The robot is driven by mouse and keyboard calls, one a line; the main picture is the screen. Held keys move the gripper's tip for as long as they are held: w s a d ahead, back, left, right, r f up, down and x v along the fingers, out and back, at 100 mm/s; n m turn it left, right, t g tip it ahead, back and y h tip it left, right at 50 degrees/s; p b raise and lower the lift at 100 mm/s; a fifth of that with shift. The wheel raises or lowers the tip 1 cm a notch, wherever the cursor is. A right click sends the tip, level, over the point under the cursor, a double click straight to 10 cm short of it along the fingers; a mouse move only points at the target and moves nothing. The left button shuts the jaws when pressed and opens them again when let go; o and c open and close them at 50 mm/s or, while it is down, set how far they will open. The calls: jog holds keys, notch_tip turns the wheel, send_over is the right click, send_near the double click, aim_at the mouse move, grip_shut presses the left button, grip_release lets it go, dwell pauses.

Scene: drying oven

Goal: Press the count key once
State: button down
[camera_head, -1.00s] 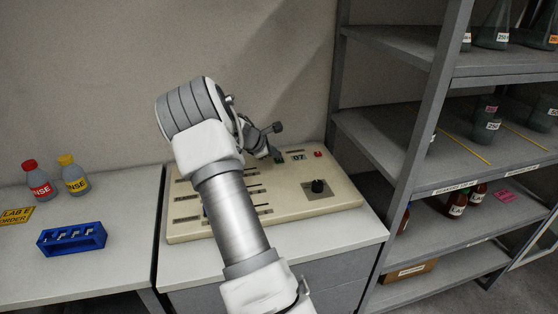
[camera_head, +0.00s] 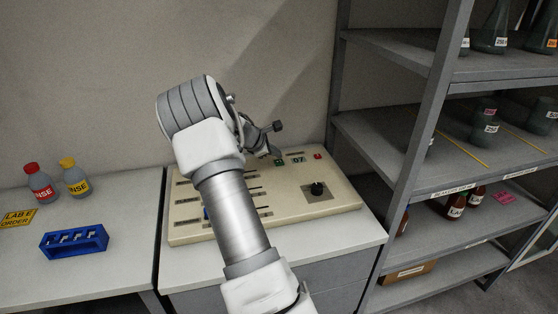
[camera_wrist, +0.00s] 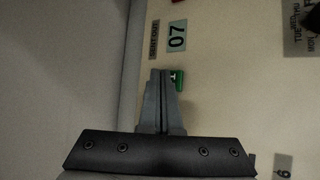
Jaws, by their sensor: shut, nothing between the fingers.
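The beige control panel (camera_head: 335,205) lies on the counter. Near its back edge is a small green key (camera_head: 279,162), which also shows in the wrist view (camera_wrist: 179,81). Beside it is a display (camera_head: 298,160) reading 07, also in the wrist view (camera_wrist: 177,36). My gripper (camera_wrist: 160,74) is shut and empty, its fingertips at the green key's left side, covering part of it in the wrist view. Whether they touch it I cannot tell. In the head view my gripper (camera_head: 276,153) is small and partly hidden by my wrist. The key's lettering is mostly hidden.
A red button (camera_head: 317,156) sits right of the display, and a black knob (camera_head: 317,188) stands nearer the front. Several slots lie behind my arm. A blue rack (camera_head: 73,242) and two bottles stand left. A grey shelf unit (camera_head: 432,120) rises close on the right.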

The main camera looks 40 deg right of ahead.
aim_at(275, 165)
notch_tip(275, 165, up, 5)
jog(key=p, duration=0.3)
jog(key=shift+p, duration=0.4)
dwell(0.8)
jog(key=s+a+r+m+t+y, duration=0.1)
jog(key=s+a+r+m+y, duration=0.15)
jog(key=a+r, duration=0.45)
jog(key=s+a+r+m+t+y, duration=0.15)
jog(key=s+a+r, duration=0.25)
jog(key=a, duration=0.6)
jog(key=s+a+r+m+y, duration=0.1)
jog(key=s+a+r+m, duration=0.25)
jog(key=a+r, duration=0.35)
jog(key=s+a+m+t+y+p, duration=0.1)
jog(key=s+a+m+t+y, duration=0.1)
jog(key=s+a, duration=1.6)
jog(key=shift+s+a+r+m+y+p, duration=0.15)
jog(key=shift+a+r+m+y+p, duration=0.25)
jog(key=shift+y, duration=0.7)
